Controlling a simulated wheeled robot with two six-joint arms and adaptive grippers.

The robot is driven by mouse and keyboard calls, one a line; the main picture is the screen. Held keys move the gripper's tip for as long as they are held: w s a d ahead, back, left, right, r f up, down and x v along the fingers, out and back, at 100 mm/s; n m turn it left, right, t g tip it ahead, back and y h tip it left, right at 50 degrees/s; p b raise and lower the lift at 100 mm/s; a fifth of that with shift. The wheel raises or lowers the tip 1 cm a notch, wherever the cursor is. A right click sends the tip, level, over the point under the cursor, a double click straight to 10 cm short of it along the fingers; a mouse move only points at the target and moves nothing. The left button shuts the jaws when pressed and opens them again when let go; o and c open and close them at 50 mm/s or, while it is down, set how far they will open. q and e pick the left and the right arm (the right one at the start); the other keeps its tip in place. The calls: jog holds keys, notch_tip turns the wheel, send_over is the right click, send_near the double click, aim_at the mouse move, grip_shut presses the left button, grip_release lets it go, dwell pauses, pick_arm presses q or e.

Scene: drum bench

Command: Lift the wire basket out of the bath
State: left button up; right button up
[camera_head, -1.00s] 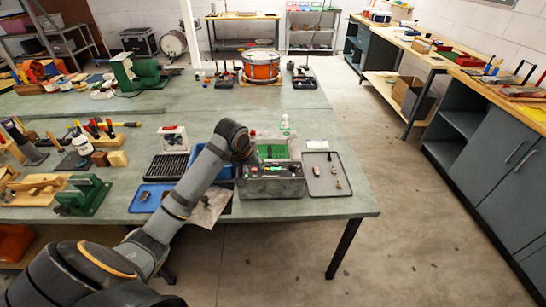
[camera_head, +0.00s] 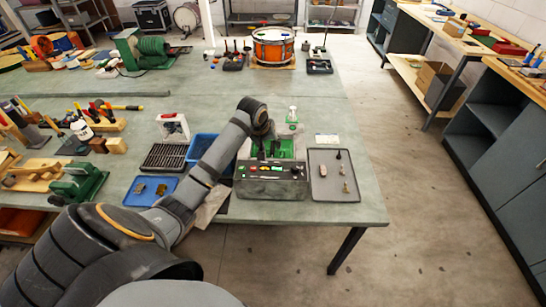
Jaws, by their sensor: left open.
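The bath (camera_head: 270,188) is a grey box with coloured controls on its front, standing near the front edge of the bench. Its top is partly hidden by my left arm, and green shows behind it. I cannot clearly make out the wire basket; the bath's inside is too small and covered to tell. My left gripper (camera_head: 269,149) is open, with its dark fingers pointing down over the bath's opening. I cannot tell whether the fingers touch anything. My right gripper is not in view.
A grey tray (camera_head: 322,192) with small parts lies right of the bath. Left are a blue tub (camera_head: 203,146), a black slatted rack (camera_head: 163,158) and a blue tray (camera_head: 138,194). A clear bottle (camera_head: 292,118) stands behind. Open bench lies farther back.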

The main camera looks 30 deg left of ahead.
aim_at(272, 147)
pick_arm(q)
jog(key=shift+w+a+f+p, duration=0.1)
jog(key=shift+w+f+p, duration=0.35)
jog(key=shift+f, duration=0.15)
jog(key=x, duration=0.2)
jog(key=shift+w+f, duration=0.25)
jog(key=shift+w+a+f, duration=0.1)
jog(key=shift+w+f, duration=0.05)
jog(key=shift+f, duration=0.2)
jog(key=c, duration=0.6)
jog(key=shift+c, duration=1.1)
grip_shut()
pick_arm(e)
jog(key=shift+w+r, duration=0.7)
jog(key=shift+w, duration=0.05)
